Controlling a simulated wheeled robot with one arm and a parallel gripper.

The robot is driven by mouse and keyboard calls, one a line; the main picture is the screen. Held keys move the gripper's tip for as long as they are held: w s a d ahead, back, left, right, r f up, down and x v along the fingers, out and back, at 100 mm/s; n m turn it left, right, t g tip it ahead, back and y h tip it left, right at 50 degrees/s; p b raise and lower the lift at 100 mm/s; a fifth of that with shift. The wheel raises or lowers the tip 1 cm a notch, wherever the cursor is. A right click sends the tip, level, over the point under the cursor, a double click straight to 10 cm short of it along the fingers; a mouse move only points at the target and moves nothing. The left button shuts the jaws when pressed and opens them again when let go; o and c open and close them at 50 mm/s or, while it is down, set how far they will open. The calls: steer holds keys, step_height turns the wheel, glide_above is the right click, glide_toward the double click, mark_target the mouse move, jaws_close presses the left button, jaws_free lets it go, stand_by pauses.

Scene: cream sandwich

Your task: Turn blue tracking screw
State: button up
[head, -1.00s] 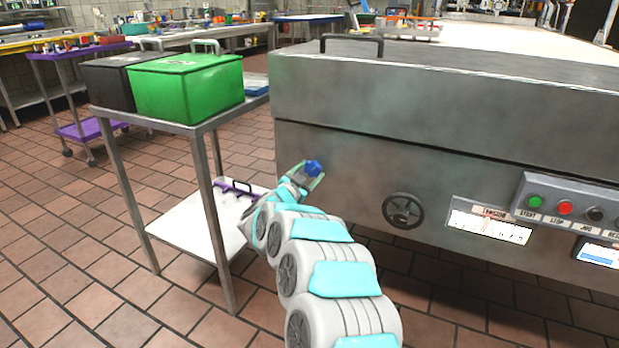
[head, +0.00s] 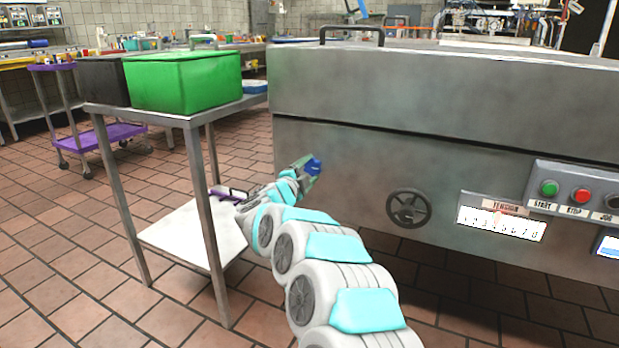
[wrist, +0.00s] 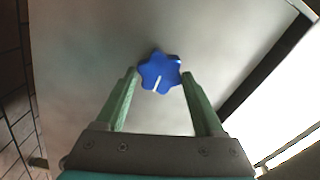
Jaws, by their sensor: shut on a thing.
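The blue tracking screw (head: 314,166) is a lobed knob on the metal front of the machine, left of the handwheel. In the wrist view the blue screw (wrist: 160,72) shows a white mark pointing down toward my gripper. My gripper (head: 310,168) is at the screw, with its green fingers on either side of it. In the wrist view my gripper (wrist: 158,78) has one fingertip at each side of the knob and is shut on it. The fingers partly cover the screw in the head view.
A handwheel (head: 408,208) and a tension scale (head: 502,222) are on the machine front to the right. Green and red buttons (head: 581,196) are farther right. A metal cart (head: 190,116) with a green box (head: 184,82) stands at the left. Tiled floor lies below.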

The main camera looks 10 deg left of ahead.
steer(key=shift+m, duration=0.4)
steer(key=o, duration=1.4)
steer(key=shift+c, duration=0.2)
steer(key=v, duration=0.7)
steer(key=shift+s, duration=0.35)
steer(key=shift+a, duration=0.1)
